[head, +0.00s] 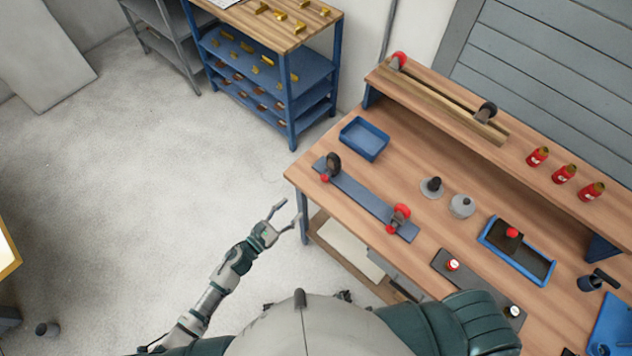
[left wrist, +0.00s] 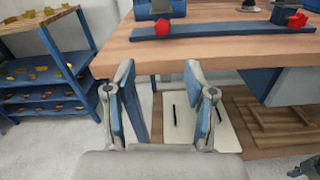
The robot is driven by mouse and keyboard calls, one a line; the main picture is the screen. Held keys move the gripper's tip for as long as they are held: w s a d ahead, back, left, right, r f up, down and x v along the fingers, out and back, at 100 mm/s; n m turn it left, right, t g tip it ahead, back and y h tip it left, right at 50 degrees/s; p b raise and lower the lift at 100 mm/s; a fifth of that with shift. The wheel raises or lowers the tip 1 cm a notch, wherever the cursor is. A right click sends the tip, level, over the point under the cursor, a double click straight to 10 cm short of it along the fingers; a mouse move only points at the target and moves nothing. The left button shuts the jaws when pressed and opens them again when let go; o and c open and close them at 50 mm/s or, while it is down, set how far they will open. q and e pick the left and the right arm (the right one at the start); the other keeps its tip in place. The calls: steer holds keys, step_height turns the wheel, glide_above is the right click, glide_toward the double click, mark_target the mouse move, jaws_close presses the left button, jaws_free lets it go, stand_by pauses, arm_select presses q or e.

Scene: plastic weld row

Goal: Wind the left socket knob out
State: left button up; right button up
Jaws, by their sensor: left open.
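A blue rail (head: 362,199) lies on the wooden bench, with a socket at each end. The left socket (head: 333,162) is a dark ring with a small red knob (head: 325,178) on its near side; this knob also shows in the left wrist view (left wrist: 162,27). The right socket has a red knob (head: 400,212), seen too in the wrist view (left wrist: 297,20). My left gripper (head: 291,209) is open and empty, off the bench's near left edge and apart from the left knob. In the wrist view its fingers (left wrist: 159,75) spread below the tabletop edge. My right gripper is not seen.
A blue tray (head: 364,138) stands behind the rail. Grey discs (head: 462,205) and a blue-rimmed tray (head: 517,250) are to its right. Red bottles (head: 564,173) stand on the raised shelf. The bench edge (left wrist: 225,55) lies between my fingers and the rail.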

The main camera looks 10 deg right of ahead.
mark_target(323, 180)
arm_select(q)
steer(key=x, duration=1.2)
steer(key=shift+s+d, duration=0.1)
steer(key=shift+d, duration=0.25)
steer(key=shift+w+d, duration=0.15)
steer(key=shift+w, duration=0.35)
steer(key=shift+d, duration=0.3)
steer(key=c, duration=0.4)
steer(key=shift+d, duration=0.15)
jaws_close()
steer(key=shift+f, duration=0.1)
